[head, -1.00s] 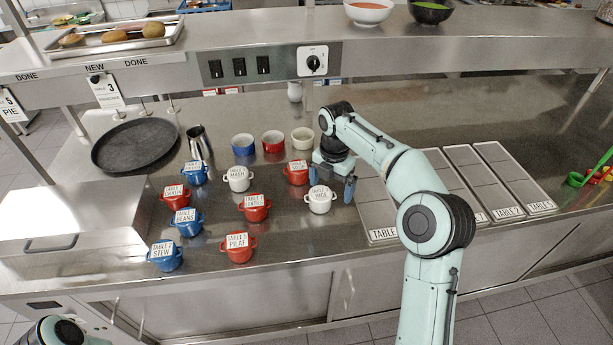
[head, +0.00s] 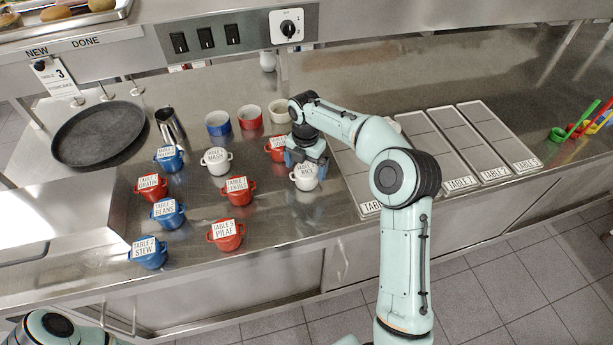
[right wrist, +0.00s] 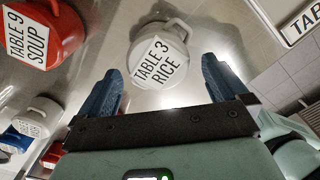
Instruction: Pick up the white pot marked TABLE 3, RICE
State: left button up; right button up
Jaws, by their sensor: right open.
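The white pot marked TABLE 3, RICE (head: 305,178) stands upright on the steel counter, at the right end of the group of pots. In the right wrist view the same white pot (right wrist: 158,58) shows its label and lies ahead of and between my fingers. My right gripper (head: 306,160) is open just above and behind the pot in the head view; its blue fingers (right wrist: 163,85) are apart with nothing between them. In the head view the gripper hides part of the pot's top. Of my left arm only a part shows at the bottom left; its gripper is out of view.
The red TABLE 9 SOUP pot (right wrist: 40,35) stands close to the left of the white pot. The red TENTILS-like labelled pot (head: 238,192) and white MASH pot (head: 216,161) are further left. Labelled trays (head: 367,207) lie to the right. A shelf (head: 210,40) runs above the counter.

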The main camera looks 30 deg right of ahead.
aim_at(306, 169)
jog(key=f, duration=0.5)
jog(key=shift+w+d, duration=0.2)
jog(key=shift+d, duration=0.05)
jog(key=shift+r, duration=0.1)
jog(key=c, duration=1.2)
jog(key=shift+c, duration=0.2)
jog(key=shift+r, duration=0.2)
